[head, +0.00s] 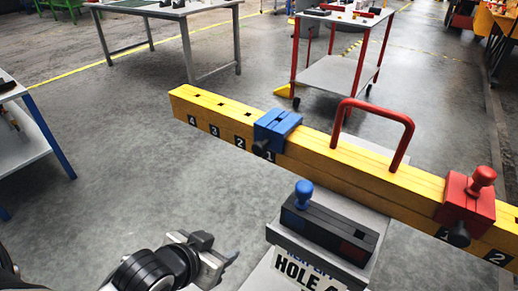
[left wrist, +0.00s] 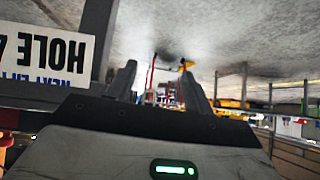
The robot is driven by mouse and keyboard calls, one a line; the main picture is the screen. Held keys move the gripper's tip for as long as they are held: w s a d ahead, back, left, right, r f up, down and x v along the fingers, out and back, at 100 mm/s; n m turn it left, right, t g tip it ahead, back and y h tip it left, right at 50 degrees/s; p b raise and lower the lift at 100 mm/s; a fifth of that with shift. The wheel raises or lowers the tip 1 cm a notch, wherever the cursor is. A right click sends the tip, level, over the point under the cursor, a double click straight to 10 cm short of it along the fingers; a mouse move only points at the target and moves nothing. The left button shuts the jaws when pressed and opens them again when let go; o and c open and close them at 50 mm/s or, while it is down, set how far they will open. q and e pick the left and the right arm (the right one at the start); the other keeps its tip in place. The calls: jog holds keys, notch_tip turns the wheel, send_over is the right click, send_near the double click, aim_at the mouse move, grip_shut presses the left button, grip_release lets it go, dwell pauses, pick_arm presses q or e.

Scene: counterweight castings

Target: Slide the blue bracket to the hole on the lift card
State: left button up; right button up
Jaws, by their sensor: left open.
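The blue bracket (head: 277,130) sits around the yellow beam (head: 340,160), at the hole marked 1 on the left half. Holes marked 2, 3 and 4 lie farther left along the beam. A black knob sticks out of the bracket's near side. The lift card (head: 308,277) reads HOLE, with the following character partly cut off; it also shows upside down in the left wrist view (left wrist: 48,48). My left gripper (head: 220,252) is open and empty, below and left of the bracket, apart from it. Its fingers (left wrist: 160,88) show spread in the left wrist view. My right gripper is out of view.
A red bracket (head: 467,202) sits on the beam's right half. A red handle (head: 404,143) arches over the beam's middle. A dark box (head: 330,228) with a blue knob stands in front. Floor left of the beam is clear; tables stand behind.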

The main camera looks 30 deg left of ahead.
pick_arm(q)
jog(key=w+a+r+t, duration=0.2)
jog(key=w+r+t, duration=0.1)
jog(key=r+t, duration=0.25)
jog(key=t+h, duration=0.2)
jog(key=t, duration=0.1)
send_near(257, 150)
jog(key=shift+m, duration=0.3)
jog(key=w, duration=0.3)
jog(key=w+d, duration=0.1)
jog(key=w, duration=0.6)
jog(key=shift+w+d+p, duration=0.2)
jog(key=shift+w+p, duration=0.2)
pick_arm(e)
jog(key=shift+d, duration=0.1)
